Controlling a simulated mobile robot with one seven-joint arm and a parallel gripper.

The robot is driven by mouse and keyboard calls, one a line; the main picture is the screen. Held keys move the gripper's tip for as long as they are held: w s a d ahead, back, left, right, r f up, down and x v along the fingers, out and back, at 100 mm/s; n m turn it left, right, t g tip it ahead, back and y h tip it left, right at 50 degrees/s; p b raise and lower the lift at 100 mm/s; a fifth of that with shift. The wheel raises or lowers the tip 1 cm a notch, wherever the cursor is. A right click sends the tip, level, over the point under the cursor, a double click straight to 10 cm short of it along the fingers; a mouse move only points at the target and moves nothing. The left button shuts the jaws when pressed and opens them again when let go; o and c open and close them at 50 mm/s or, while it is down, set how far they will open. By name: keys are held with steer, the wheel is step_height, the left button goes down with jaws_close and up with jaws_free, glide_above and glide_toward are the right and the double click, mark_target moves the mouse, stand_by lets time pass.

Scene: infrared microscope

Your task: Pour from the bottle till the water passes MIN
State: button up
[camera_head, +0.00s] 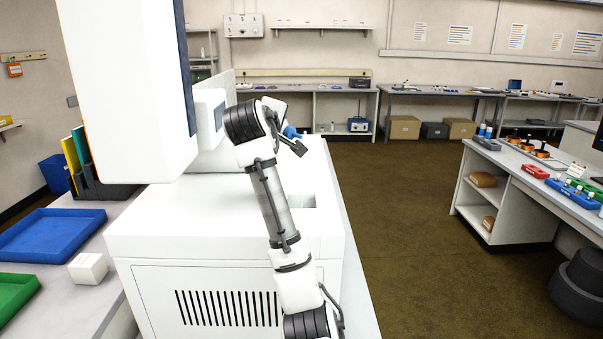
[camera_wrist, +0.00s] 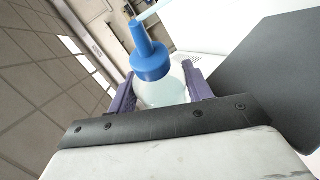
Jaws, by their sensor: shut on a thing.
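In the wrist view, my gripper (camera_wrist: 160,97) is shut on a clear bottle (camera_wrist: 162,90) with a blue cap (camera_wrist: 150,58) and a pale spout. The two purple fingers stand on either side of the bottle body. In the head view, a bit of blue (camera_head: 291,132) shows beside the end of my arm, above the white microscope housing (camera_head: 190,225). A square opening (camera_head: 301,201) shows in the top of the housing, right of my arm. The water level and a MIN mark are not visible in either view.
A tall white block of the instrument (camera_head: 125,80) rises at the left. A blue tray (camera_head: 50,236), a green tray (camera_head: 12,292) and a small white box (camera_head: 88,268) lie on the left bench. Open floor (camera_head: 400,210) lies to the right, before another bench (camera_head: 530,170).

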steer(key=r+n+g, duration=0.1)
steer(key=r+n+h, duration=0.1)
steer(key=r+n+g, duration=0.1)
steer(key=shift+s+d+r+g+h, duration=0.2)
steer(key=shift+s+r+g+h, duration=0.1)
steer(key=shift+r+h, duration=0.1)
steer(key=shift+d+r+n+g+h, duration=0.1)
steer(key=shift+r+n+g+h, duration=0.35)
steer(key=shift+n, duration=0.25)
steer(key=r, duration=0.1)
steer(key=d+r+n+g+h, duration=0.1)
steer(key=s+r+n+h, duration=0.1)
steer(key=shift+s+d+g, duration=0.1)
steer(key=shift+d+g, duration=0.15)
steer(key=shift+g, duration=0.1)
steer(key=shift+s+d+r+n+g+h, duration=0.15)
steer(key=shift+d+r+n+g+h, duration=0.15)
steer(key=shift+n+h, duration=0.3)
